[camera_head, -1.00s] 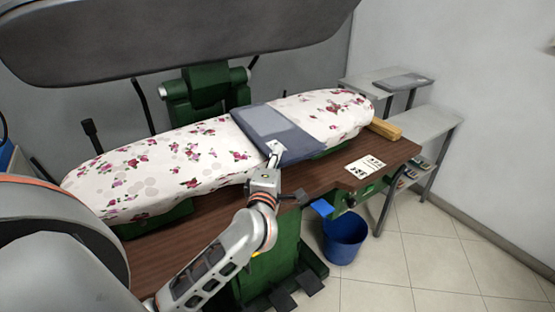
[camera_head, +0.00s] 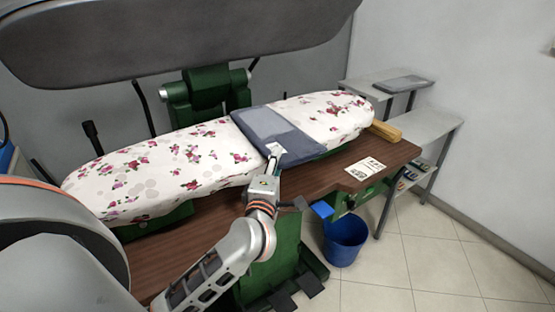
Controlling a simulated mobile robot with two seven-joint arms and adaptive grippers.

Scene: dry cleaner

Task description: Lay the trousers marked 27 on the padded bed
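The folded blue-grey trousers (camera_head: 304,141) lie across the padded bed (camera_head: 165,167), right of its middle. The bed has a white cover with pink flowers. A lighter panel shows on top of the trousers, and a small white tag is at their front edge. No number can be read on it. My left gripper (camera_head: 274,157) is at this front edge, with its fingertips at or very near the cloth by the tag. Its fingers are too small to show whether they are open or shut. My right gripper is out of view.
The press's dark upper plate (camera_head: 180,38) is raised above the bed. A wooden worktop (camera_head: 333,172) runs along the front, with a printed card (camera_head: 365,168) and a yellowish block (camera_head: 385,131). A blue bin (camera_head: 345,243) stands below; grey shelves (camera_head: 420,127) stand at right.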

